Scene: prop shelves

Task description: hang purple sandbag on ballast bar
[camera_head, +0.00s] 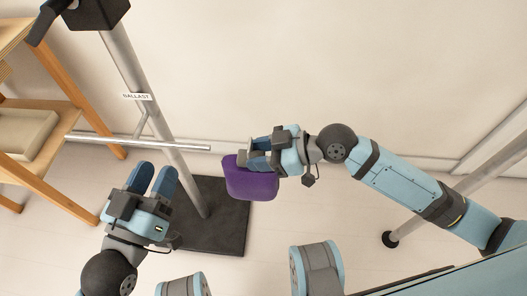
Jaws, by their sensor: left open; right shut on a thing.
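A purple sandbag (251,184) hangs from my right gripper (255,152), which is shut on its upper part. The sandbag is in the air, over the dark base plate as seen from the head. My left gripper (152,178) is open and empty, below the bar and left of the post. The sandbag's grip point is partly hidden by the gripper.
The grey post (180,168) rises from a black base plate (222,235). A wooden shelf (60,103) with a beige tray (25,136) stands at the left. Another metal pole (405,229) with a dark foot stands at the right. Floor between the base and that pole looks clear.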

